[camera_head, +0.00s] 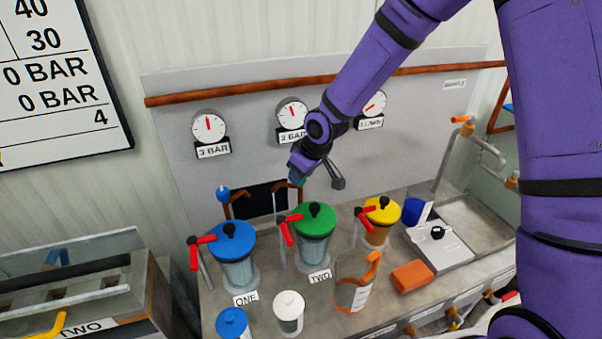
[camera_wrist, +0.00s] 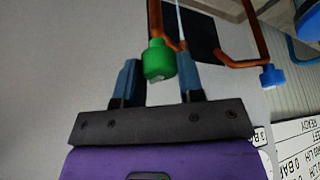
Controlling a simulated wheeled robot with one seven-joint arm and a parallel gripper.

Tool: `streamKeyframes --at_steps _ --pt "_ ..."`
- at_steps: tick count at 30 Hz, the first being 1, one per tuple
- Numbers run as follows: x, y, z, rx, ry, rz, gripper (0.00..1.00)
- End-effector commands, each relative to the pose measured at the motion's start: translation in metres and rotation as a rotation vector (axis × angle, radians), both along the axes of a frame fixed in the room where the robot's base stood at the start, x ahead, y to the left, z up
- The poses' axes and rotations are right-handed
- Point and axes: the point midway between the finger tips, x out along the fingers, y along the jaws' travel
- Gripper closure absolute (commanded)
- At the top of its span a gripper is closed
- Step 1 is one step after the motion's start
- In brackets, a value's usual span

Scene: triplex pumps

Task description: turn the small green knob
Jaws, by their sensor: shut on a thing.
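The small green knob (camera_wrist: 158,60) sits at the end of a copper pipe in the wrist view. My gripper (camera_wrist: 159,70) has its two blue-grey fingers on either side of the knob and is shut on it. In the head view my gripper (camera_head: 297,174) is in front of the grey back panel, above the green-lidded pump (camera_head: 314,224). There it hides the small knob.
A small blue knob (camera_head: 222,194) is on another copper pipe to the left. Blue-lidded (camera_head: 233,240) and yellow-lidded (camera_head: 382,212) pumps with red levers stand beside the green-lidded one. Gauges (camera_head: 209,128) hang above. An orange block (camera_head: 412,277) lies on the counter.

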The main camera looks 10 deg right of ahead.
Motion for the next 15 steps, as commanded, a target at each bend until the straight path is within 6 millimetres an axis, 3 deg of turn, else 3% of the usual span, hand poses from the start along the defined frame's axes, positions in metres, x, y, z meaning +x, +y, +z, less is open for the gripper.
streamKeyframes --at_steps 15 --pt "0.0008 -0.0014 -0.0006 0.0 0.001 0.216 0.88"
